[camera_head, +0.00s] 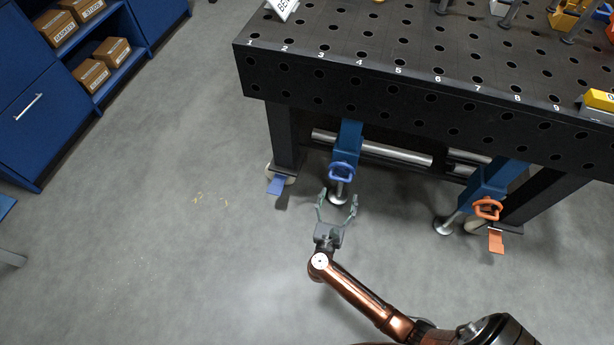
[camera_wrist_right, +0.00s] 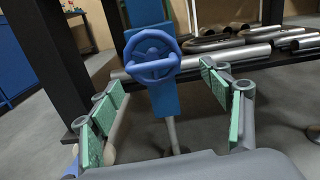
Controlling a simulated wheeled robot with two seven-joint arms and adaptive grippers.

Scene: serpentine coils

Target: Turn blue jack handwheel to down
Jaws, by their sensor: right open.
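The blue jack handwheel (camera_head: 342,172) sits on the front of a blue jack (camera_head: 348,140) under the left end of the black table. In the right wrist view the handwheel (camera_wrist_right: 152,54) is a spoked ring facing me, above and between the fingers. My right gripper (camera_head: 337,202) is open and empty, just in front of the handwheel and apart from it. Its green-padded fingers (camera_wrist_right: 166,108) stand wide to either side in the wrist view. The jack's foot (camera_head: 338,194) rests on the floor behind the gripper. My left gripper is not in view.
The black perforated table (camera_head: 420,85) overhangs the jack. A blue pedal (camera_head: 277,185) is by the left leg. An orange handwheel (camera_head: 487,208) and orange pedal (camera_head: 496,241) are at the right. Metal pipes (camera_head: 385,150) lie beneath the table.

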